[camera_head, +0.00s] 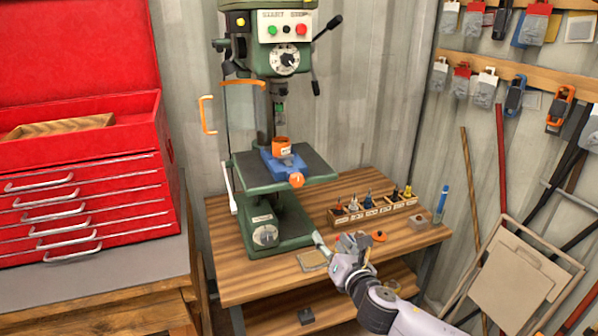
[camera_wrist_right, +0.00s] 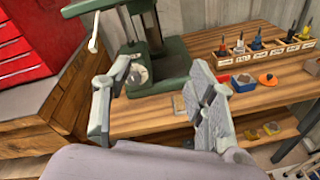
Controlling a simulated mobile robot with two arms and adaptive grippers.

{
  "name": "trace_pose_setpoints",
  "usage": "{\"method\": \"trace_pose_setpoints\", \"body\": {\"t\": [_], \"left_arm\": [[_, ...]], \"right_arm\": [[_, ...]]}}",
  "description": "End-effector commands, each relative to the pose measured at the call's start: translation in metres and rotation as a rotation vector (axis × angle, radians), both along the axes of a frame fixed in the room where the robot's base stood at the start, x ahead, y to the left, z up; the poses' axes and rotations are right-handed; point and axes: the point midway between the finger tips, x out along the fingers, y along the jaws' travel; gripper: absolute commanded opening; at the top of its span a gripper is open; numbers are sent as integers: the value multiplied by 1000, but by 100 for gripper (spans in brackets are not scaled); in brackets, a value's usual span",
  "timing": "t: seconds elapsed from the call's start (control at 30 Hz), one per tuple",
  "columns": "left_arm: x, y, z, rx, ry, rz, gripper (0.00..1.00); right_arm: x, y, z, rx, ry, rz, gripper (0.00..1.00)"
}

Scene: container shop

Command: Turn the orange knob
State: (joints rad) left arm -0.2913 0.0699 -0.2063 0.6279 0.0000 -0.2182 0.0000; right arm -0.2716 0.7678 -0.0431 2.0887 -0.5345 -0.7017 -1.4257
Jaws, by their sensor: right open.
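An orange knob (camera_head: 297,180) sits at the front of the blue vise (camera_head: 284,162) on the green drill press table. An orange cylindrical part (camera_head: 280,145) stands above the vise. A separate orange round piece (camera_head: 379,236) lies on the bench; it also shows in the right wrist view (camera_wrist_right: 267,79). My right gripper (camera_head: 333,240) is open and empty, low over the bench's front edge, below and right of the vise knob and apart from it. In the right wrist view my gripper (camera_wrist_right: 162,72) has its fingers spread, with the press base beyond. The vise knob is out of that view.
The green drill press (camera_head: 268,215) stands on the wooden bench (camera_head: 225,285). A red tool chest (camera_head: 85,190) is at left. A folded chair (camera_head: 515,275) leans at right.

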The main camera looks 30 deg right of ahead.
Motion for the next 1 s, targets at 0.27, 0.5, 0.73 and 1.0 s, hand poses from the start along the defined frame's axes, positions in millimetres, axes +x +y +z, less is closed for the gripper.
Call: {"method": "trace_pose_setpoints", "body": {"t": [0.27,0.5,0.73,1.0], "left_arm": [[-14,14,11,18,23,4,64],[-15,15,20,19,24,5,64],[-13,13,31,17,21,5,64],[-10,9,43,11,16,3,64]], "right_arm": [[-3,25,84,-212,-84,62,52],[25,18,87,-214,-86,61,52],[66,7,86,-210,-86,59,52],[113,-3,86,-209,-85,61,52]]}}
